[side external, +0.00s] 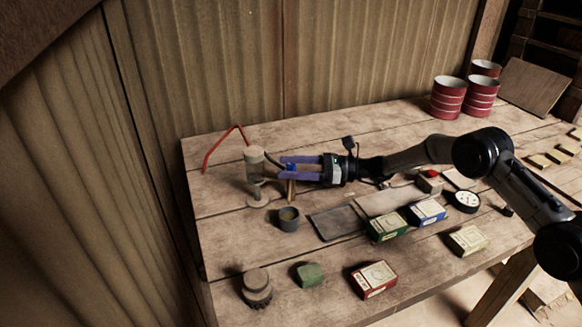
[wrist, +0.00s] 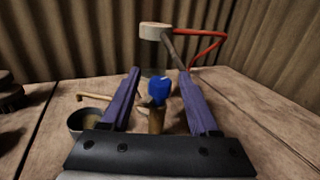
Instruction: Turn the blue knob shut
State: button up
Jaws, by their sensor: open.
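The blue knob (wrist: 159,90) stands on top of a brass-coloured stem (wrist: 156,120) in the wrist view. In the side view the knob (side external: 291,167) is partly hidden by my gripper's fingers. My gripper (wrist: 161,75) is open, with one purple finger on each side of the knob. In the wrist view the knob lies nearer the right finger, and I cannot tell whether they touch. In the side view my gripper (side external: 283,167) reaches in level from the right, at the knob's height.
A press-like post with a pale head (side external: 254,156) and a red bent handle (side external: 226,143) stands just beyond the knob. A small grey cup (side external: 289,219) sits below the fingers. Several boxes, including a green one (side external: 387,227), lie nearer the front. Red tins (side external: 447,98) stand back right.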

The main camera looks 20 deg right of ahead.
grip_shut()
dwell(0.3)
jog(key=m+t+h, duration=0.1)
jog(key=m+t, duration=0.1)
jog(key=t, duration=0.1)
jog(key=shift+r+h, duration=0.1)
jog(key=shift+h, duration=0.2)
jog(key=shift+m+t+h, duration=1.2)
jog(key=shift+m+t, duration=0.1)
jog(key=shift+t, duration=0.2)
